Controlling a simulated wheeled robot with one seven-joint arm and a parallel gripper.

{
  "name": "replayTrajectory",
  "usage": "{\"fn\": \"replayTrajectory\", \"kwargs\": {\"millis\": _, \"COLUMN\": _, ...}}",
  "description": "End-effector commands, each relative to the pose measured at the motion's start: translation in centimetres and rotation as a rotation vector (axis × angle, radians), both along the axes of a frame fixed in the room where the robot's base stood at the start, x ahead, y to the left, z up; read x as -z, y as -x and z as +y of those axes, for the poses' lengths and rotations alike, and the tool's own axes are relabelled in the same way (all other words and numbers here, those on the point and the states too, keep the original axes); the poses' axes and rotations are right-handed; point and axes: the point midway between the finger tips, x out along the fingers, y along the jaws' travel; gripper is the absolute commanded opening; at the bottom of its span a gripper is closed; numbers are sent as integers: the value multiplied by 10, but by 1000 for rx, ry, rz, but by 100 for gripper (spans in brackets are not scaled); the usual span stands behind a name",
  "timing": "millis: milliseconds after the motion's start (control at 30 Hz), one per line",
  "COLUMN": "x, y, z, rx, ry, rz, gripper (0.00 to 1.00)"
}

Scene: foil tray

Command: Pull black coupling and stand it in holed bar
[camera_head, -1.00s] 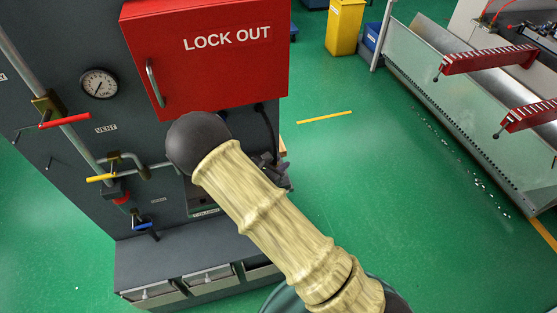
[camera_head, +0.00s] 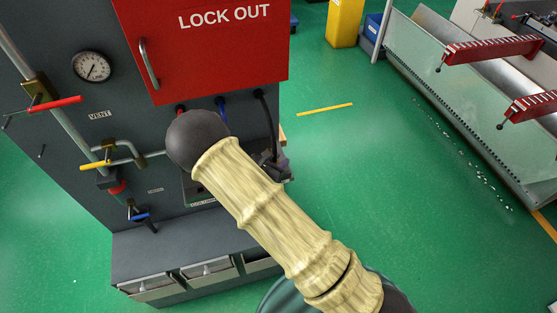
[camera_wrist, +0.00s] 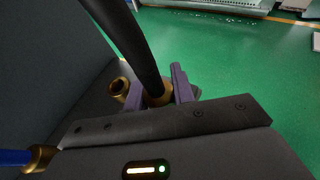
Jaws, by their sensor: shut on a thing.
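My gripper (camera_wrist: 158,90) is shut on the black coupling (camera_wrist: 157,98), a brass-coloured end on a thick black hose, in the wrist view. The purple fingers stand on either side of it. The black hose (camera_head: 264,115) hangs from under the red cabinet in the head view and runs down to my gripper (camera_head: 271,163), which is partly hidden behind my arm. A brass fitting with a dark opening (camera_wrist: 119,88) is just left of the held coupling; I cannot tell what it belongs to. I cannot make out the holed bar clearly; my arm covers part of the panel.
A blue hose with a brass end (camera_wrist: 38,157) is at lower left in the wrist view. The red LOCK OUT cabinet (camera_head: 215,55), gauge (camera_head: 92,66) and red valve handle (camera_head: 55,104) are on the grey panel. Drawers (camera_head: 207,269) are below.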

Motion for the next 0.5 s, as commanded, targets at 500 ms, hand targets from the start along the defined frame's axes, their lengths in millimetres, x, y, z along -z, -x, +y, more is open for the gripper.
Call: {"fn": "replayTrajectory", "kwargs": {"millis": 500, "x": 10, "y": 0, "z": 0, "rx": 0, "ry": 1, "rz": -1, "gripper": 0}}
